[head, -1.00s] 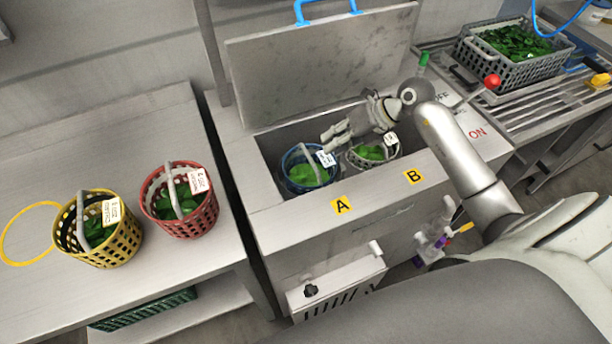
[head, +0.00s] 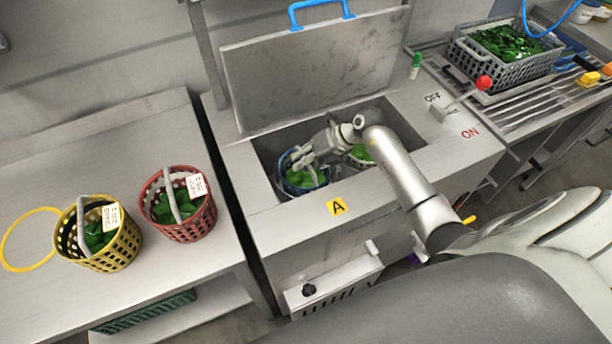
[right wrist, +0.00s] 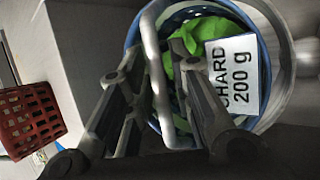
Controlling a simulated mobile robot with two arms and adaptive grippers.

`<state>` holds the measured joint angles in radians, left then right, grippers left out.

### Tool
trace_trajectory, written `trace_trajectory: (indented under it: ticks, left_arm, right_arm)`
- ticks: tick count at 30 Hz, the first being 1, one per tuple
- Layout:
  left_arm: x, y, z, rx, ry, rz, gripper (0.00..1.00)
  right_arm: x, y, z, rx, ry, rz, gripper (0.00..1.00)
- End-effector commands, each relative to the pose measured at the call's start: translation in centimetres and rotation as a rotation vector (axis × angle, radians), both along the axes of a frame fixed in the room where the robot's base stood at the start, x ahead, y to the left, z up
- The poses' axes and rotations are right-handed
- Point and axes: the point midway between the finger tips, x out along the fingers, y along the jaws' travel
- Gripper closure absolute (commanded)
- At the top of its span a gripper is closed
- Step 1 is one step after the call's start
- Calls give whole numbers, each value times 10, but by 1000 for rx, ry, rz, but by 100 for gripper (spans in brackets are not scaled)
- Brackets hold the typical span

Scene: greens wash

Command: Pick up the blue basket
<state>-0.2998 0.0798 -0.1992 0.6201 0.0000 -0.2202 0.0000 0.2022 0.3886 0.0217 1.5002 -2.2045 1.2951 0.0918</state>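The blue basket (head: 305,187) sits in the left part of the sink basin, holding green leaves. In the right wrist view its blue rim (right wrist: 267,60), grey handle (right wrist: 152,50) and a white label reading "CHARD 200 g" (right wrist: 233,75) show. My right gripper (head: 296,162) is over the basket, partly hiding it. In the right wrist view my right gripper (right wrist: 158,52) is open, with one finger on each side of the handle. I cannot tell whether either finger touches it. My left gripper is not in view.
A pale basket (head: 358,163) stands right of the blue one, mostly behind my right arm. The raised lid (head: 315,75) stands behind the basin. Red (head: 180,228) and yellow (head: 112,255) baskets stand on the left table. A red-knobbed lever (head: 483,83) is at right.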

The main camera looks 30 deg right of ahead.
Motion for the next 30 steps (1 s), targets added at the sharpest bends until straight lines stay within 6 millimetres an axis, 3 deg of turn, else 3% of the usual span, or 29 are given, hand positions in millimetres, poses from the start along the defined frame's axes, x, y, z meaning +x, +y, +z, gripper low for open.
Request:
trace_trajectory:
  ticks: [5, 10, 30]
  left_arm:
    - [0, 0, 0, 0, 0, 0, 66]
    - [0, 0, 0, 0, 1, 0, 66]
    - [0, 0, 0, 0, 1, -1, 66]
  right_arm:
    - [0, 0, 0, 0, -1, -1, 81]
    - [0, 0, 0, 0, -1, -1, 100]
    - [1, -1, 5, 0, -3, -1, 100]
